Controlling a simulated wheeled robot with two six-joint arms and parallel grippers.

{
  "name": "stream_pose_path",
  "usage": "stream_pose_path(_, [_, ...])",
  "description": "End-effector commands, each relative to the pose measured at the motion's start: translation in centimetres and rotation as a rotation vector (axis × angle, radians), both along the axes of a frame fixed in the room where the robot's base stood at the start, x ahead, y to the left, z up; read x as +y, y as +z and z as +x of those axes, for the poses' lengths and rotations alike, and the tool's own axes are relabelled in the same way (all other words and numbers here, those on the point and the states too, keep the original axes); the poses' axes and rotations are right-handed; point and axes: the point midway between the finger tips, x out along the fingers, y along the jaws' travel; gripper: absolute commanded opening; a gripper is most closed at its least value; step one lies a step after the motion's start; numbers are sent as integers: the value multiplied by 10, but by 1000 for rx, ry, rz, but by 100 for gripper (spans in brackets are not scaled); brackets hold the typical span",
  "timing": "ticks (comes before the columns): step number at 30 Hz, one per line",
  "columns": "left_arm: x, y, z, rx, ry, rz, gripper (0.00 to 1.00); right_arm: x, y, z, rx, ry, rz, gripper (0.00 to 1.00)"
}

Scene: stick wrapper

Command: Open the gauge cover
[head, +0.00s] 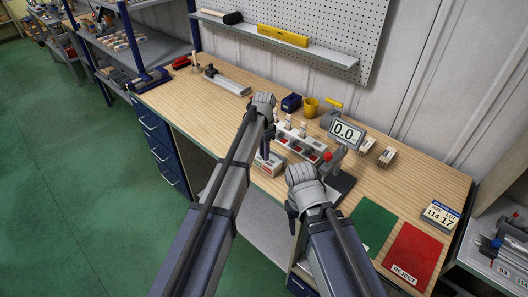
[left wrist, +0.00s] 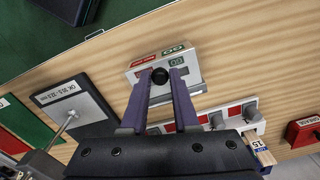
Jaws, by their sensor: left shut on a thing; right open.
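A small light-grey box with two small display windows and a black knob (left wrist: 160,76) stands on the bench. The box (left wrist: 191,72) also shows in the head view (head: 268,168), near the front edge. My left gripper (left wrist: 163,78) points down with its fingers on either side of the knob, shut on it; the head view shows this gripper (head: 264,150) over the box. No raised lid can be made out. A gauge with a "0.0" display (head: 347,132) stands to the right. My right gripper (head: 292,218) is open at the front edge, partly hidden by its wrist.
A white rack with red patches (head: 300,143) stands behind the box. A dark plate (head: 340,188), a green mat (head: 372,222) and a red REJECT mat (head: 411,250) lie to the right. A yellow cup (head: 311,107) is at the back. The bench's left part is mostly clear.

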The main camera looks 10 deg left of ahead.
Motion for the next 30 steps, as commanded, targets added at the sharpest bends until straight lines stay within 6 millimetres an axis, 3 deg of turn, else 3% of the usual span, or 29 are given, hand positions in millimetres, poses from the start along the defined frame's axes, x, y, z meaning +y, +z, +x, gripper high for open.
stream_pose_path(21, [-1,1,2,9,-1,6,0,0,1,0,0,0,0,50])
stream_pose_path(30, [-13,15,23,249,-2,181,0,0,5,0,0,0,0,50])
